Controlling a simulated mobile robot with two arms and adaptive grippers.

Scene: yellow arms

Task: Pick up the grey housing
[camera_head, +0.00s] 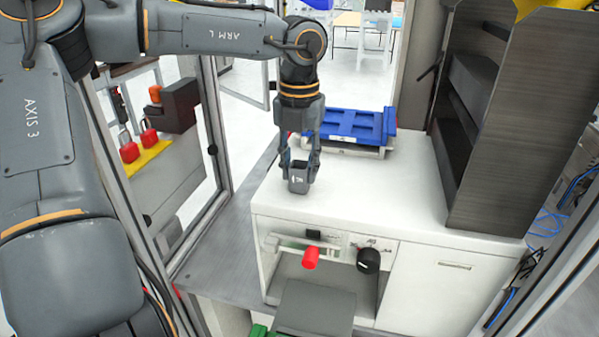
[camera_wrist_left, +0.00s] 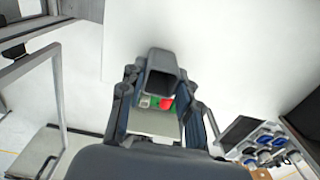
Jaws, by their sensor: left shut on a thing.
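The grey housing (camera_head: 299,178) is a small dark grey, hollow, box-shaped part with a white marking on its front. My left gripper (camera_head: 300,165) comes down from above and is shut on it, one finger on each side. The housing is over the white cabinet top; I cannot tell for sure whether it touches it. In the left wrist view the housing (camera_wrist_left: 161,75) sits between the two fingertips, its open hollow showing, with the left gripper (camera_wrist_left: 160,95) around it. My right gripper is not in view.
A blue tray (camera_head: 350,124) lies at the back of the white cabinet (camera_head: 400,207). A tall dark shelf (camera_head: 505,130) stands on its right. A red knob (camera_head: 311,257) and a black knob (camera_head: 368,260) are on the cabinet front. The top's middle right is clear.

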